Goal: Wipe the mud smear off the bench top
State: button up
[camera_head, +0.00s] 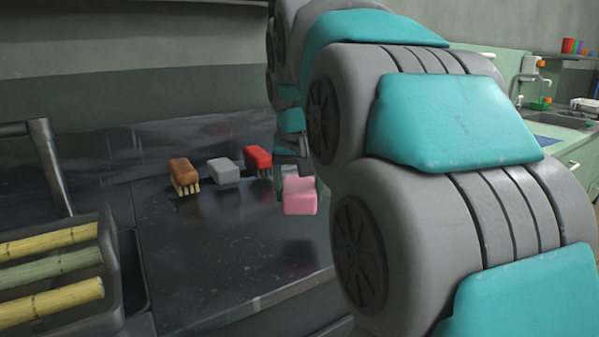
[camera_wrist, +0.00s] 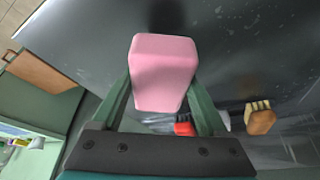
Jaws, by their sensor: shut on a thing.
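My gripper (camera_wrist: 162,88) is shut on a pink block (camera_wrist: 162,72), which looks like a sponge, with one green finger on each side. In the head view the pink block (camera_head: 299,197) hangs over the dark bench top (camera_head: 235,245), near its right part. It looks a little above the surface, but I cannot tell the exact gap. The bench top also shows in the wrist view (camera_wrist: 240,45). I cannot make out a distinct mud smear; the surface shows small pale specks, and my arm hides its right side.
Behind the pink block stand a brown brush (camera_head: 184,174), a grey block (camera_head: 224,169) and a red brush (camera_head: 257,160). A holder with cane stalks (camera_head: 50,272) stands at the left. A sink (camera_head: 560,120) is far right. The front middle of the bench is clear.

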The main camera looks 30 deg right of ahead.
jog(key=shift+r+p, duration=0.35)
jog(key=shift+r, duration=0.8)
